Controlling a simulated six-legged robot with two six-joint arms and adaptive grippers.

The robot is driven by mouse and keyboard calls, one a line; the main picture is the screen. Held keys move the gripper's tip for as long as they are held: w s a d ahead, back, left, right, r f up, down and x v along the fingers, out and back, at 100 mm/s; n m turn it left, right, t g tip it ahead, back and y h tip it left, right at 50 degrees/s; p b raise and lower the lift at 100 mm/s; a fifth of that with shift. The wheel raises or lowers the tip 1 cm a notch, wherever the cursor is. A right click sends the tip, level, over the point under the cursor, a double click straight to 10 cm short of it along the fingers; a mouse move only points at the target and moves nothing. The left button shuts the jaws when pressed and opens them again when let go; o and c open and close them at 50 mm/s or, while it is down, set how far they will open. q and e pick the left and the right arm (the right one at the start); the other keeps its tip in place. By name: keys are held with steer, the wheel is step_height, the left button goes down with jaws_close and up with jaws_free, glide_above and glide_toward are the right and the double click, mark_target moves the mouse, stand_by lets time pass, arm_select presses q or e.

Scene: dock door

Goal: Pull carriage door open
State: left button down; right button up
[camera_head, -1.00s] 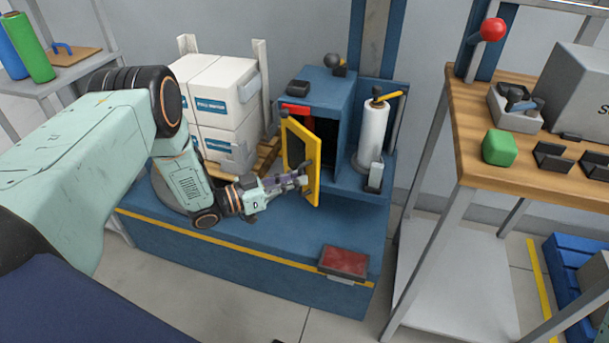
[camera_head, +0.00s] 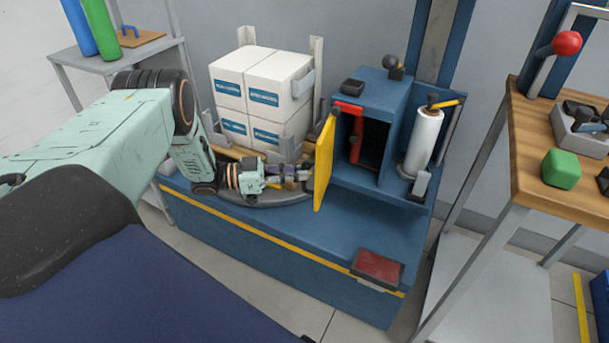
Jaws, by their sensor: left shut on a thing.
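The yellow carriage door (camera_head: 324,163) stands swung open on the left side of the blue carriage cabinet (camera_head: 395,92), seen nearly edge-on. The cabinet's dark inside shows, with a red part (camera_head: 350,108) at its upper left. My left gripper (camera_head: 302,174) reaches in from the left and is shut at the door's outer face. The door hides its fingertips, so the exact grip on the handle is hard to see. My right gripper is not in view.
White boxes (camera_head: 262,85) stand on a pallet behind my left arm. A white film roll (camera_head: 422,140) stands right of the cabinet. A red pad (camera_head: 379,266) lies at the blue base's front edge. A wooden-topped workbench (camera_head: 535,165) stands at right.

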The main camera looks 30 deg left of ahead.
arm_select(q)
steer(key=shift+w+a+r, duration=0.35)
steer(key=shift+w+a, duration=0.15)
steer(key=shift+w, duration=0.05)
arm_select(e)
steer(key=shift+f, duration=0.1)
arm_select(q)
steer(key=c, duration=1.7)
jaws_free()
steer(key=shift+w, duration=0.1)
steer(key=shift+c, duration=0.2)
steer(key=o, duration=0.3)
steer(key=shift+w+f, duration=0.2)
steer(key=shift+f, duration=0.15)
steer(key=shift+o, duration=0.2)
steer(key=shift+s+r, duration=0.1)
steer(key=shift+s, duration=0.25)
steer(key=v, duration=1.2)
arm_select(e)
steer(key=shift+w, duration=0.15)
arm_select(q)
steer(key=shift+r, duration=0.1)
